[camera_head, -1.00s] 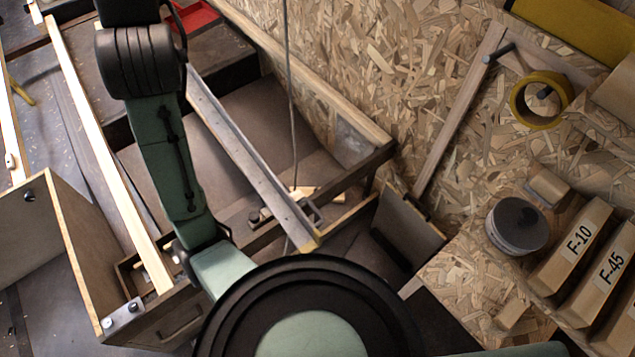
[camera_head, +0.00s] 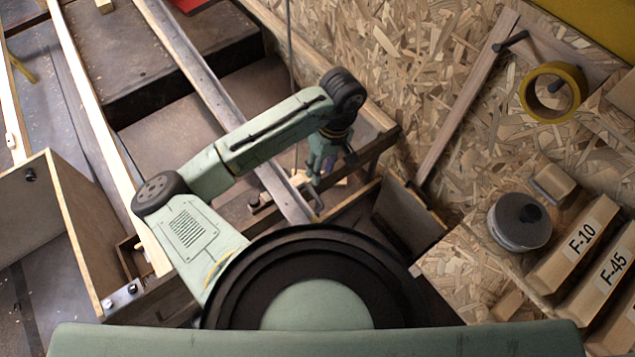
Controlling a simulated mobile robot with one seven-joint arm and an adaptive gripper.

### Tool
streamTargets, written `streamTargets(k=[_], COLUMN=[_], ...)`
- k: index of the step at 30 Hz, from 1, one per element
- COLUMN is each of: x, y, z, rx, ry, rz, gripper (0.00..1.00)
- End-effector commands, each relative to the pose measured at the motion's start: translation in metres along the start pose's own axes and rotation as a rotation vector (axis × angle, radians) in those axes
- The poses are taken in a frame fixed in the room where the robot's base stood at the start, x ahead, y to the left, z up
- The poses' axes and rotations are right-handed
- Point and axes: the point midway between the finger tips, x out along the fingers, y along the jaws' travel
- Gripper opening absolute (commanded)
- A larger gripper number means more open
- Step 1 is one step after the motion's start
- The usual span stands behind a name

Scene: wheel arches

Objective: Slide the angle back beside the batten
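The angle, a long grey metal bar (camera_head: 208,88), runs diagonally from the top edge down toward my base. Its middle is covered by my arm. The batten, a pale wooden strip (camera_head: 92,108), lies to its left, roughly parallel, with a wide gap between them. My gripper (camera_head: 318,178) points down just right of the angle's near end, above the dark frame. Its fingers are small and partly dark, so I cannot tell whether they are open or shut, or whether they touch the angle.
A chipboard wall (camera_head: 430,70) stands close on the right of my gripper. A thin grey cable hangs behind my arm. An open wooden box (camera_head: 80,225) stands at left. A yellow tape roll (camera_head: 530,98), a round tin (camera_head: 500,232) and labelled blocks (camera_head: 580,240) are at right.

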Motion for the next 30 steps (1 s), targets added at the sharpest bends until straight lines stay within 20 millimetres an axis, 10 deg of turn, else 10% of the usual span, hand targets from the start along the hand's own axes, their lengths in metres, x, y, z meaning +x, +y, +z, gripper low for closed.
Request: streamTargets(k=[16, 30], x=[0.089, 0.103], y=[0.001, 0.002], z=[0.0, 0.0], rx=[0.002, 0.003], ry=[0.001, 0.002], rz=[0.003, 0.006], gripper=[0.31, 0.31])
